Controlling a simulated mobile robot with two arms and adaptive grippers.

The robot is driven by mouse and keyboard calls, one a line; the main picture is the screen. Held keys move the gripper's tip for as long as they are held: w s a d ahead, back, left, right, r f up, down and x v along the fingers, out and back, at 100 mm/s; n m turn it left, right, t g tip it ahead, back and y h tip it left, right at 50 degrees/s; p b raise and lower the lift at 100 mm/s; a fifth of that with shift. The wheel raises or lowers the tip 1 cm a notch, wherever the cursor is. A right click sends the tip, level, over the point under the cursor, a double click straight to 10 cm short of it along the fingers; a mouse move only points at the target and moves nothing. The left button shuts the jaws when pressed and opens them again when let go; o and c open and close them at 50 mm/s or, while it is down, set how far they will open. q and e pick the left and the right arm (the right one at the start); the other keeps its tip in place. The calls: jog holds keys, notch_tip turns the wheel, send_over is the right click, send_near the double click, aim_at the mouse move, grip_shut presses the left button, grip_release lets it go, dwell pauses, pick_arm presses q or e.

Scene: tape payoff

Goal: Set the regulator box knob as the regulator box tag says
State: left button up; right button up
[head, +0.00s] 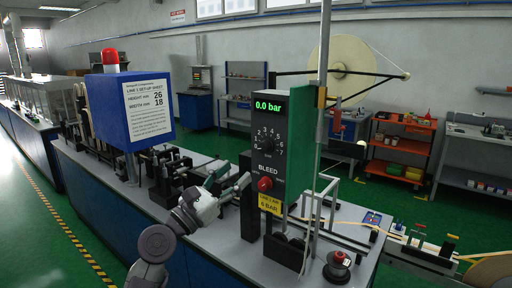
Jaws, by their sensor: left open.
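Lower down is a red knob (265,183) under the word BLEED. The yellow regulator box tag (270,204) below reads 6 BAR; its upper line is hard to read. My left gripper (239,180) is open and empty, just left of the box, lower than the black knob and near the red knob's height. My right gripper is out of view.
A blue box (107,112) with a set-up sheet and red lamp stands left on the grey bench (205,240). A vertical post and large tape reel (345,75) are right of and behind the regulator box. A red-topped device (338,262) sits at the bench front.

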aim_at(262, 149)
pick_arm(q)
jog(key=p+x, duration=0.1)
jog(key=x, duration=0.8)
jog(key=shift+w+d+r, duration=0.1)
jog(key=shift+w+d, duration=0.05)
jog(key=shift+d, duration=0.05)
